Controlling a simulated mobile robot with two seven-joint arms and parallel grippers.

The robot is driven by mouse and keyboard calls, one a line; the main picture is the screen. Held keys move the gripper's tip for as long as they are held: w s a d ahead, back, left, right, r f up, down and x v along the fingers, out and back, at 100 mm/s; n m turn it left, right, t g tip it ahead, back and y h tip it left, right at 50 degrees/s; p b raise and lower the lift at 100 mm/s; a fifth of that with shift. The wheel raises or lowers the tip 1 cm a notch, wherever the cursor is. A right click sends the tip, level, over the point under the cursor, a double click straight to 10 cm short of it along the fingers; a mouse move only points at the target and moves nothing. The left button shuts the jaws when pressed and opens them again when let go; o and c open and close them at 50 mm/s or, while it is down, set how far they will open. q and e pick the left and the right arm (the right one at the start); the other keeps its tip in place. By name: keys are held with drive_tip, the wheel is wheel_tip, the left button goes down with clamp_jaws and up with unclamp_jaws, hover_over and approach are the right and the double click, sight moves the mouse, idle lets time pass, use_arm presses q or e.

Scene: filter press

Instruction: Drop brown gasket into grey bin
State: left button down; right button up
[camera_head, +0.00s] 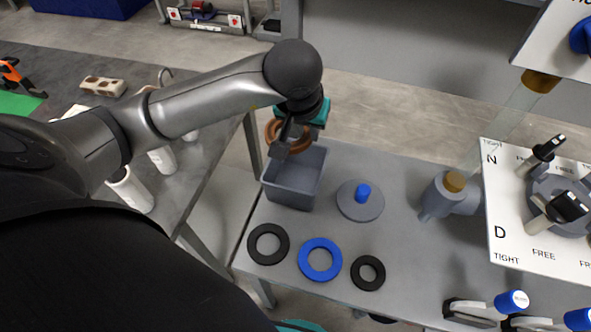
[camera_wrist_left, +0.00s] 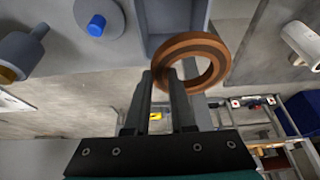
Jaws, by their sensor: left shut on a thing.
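The brown gasket (camera_head: 274,132) is a ring held by my left gripper (camera_head: 290,140) over the back edge of the grey bin. The left wrist view shows the brown gasket (camera_wrist_left: 222,55) pinched at its near side between the fingers of the left gripper (camera_wrist_left: 172,78). The grey bin (camera_head: 292,190) is an open box at the back left of the grey table. Part of it shows in the left wrist view (camera_wrist_left: 150,20), behind the gasket. The inside of the bin shows no object in the head view. My right gripper is not in view.
A grey lid with a blue knob (camera_head: 362,192) lies right of the bin. A black ring (camera_head: 268,244), a blue ring (camera_head: 320,260) and a smaller black ring (camera_head: 368,273) lie in front. A labelled panel (camera_head: 510,240) with handles stands at the right. A dark table (camera_head: 200,160) is at left.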

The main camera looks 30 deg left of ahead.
use_arm(q)
wheel_tip(320, 180, down, 6)
drive_tip(key=b, duration=0.4)
drive_tip(key=shift+a, duration=0.1)
drive_tip(key=c, duration=0.7)
unclamp_jaws()
drive_tip(key=p+v, duration=0.2)
drive_tip(key=v, duration=1.3)
drive_tip(key=shift+r+p, duration=0.1)
drive_tip(key=shift+p, duration=0.25)
drive_tip(key=shift+s, duration=0.1)
